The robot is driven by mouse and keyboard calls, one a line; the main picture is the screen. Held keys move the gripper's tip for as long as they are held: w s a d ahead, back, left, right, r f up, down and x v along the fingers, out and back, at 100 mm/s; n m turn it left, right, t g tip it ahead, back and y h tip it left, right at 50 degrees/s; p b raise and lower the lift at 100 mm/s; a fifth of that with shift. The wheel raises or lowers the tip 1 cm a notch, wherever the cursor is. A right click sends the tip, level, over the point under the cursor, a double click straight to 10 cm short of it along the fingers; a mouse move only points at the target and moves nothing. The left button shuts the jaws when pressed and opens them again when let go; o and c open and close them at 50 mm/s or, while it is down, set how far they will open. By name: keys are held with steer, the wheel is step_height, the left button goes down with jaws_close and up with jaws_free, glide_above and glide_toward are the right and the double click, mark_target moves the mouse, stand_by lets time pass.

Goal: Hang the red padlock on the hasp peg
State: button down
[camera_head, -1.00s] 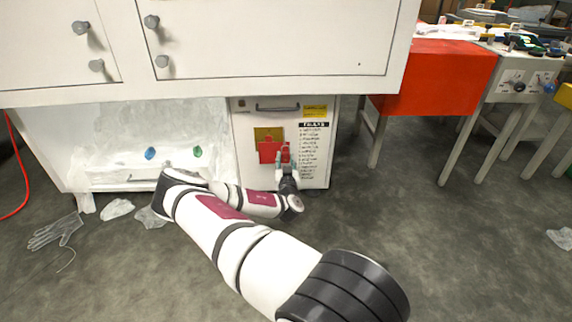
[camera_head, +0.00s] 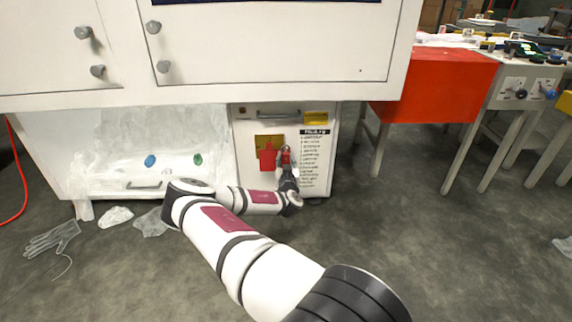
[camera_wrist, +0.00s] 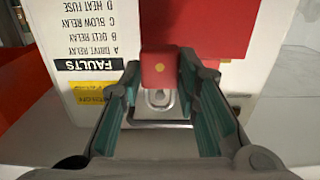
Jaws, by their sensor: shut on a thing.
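The red padlock (camera_wrist: 160,70) sits between my fingers in the wrist view, its pale shackle (camera_wrist: 160,98) lower in that picture. It also shows as a small red block (camera_head: 286,157) in the head view. My gripper (camera_head: 287,164) is shut on it in front of the white cabinet front, just right of a red plate (camera_head: 267,159) on a yellow panel (camera_head: 264,141). The red plate also shows in the wrist view (camera_wrist: 212,22), behind the padlock. I cannot make out the hasp peg or whether the shackle touches it.
A fault list label (camera_head: 313,150) lies right of my gripper. A handle (camera_head: 278,114) is above. The large white cabinet (camera_head: 270,50) overhangs. A red-draped table (camera_head: 435,85) stands at right. Plastic film and a glove (camera_head: 52,240) lie at left.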

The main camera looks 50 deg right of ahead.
steer(key=shift+w+d, duration=0.3)
steer(key=shift+d, duration=0.1)
steer(key=shift+w+d+f, duration=0.4)
stand_by(0.4)
steer(key=c, duration=1.1)
jaws_free()
steer(key=shift+s+a, duration=0.1)
steer(key=v, duration=1.1)
steer(key=shift+s+a, duration=0.25)
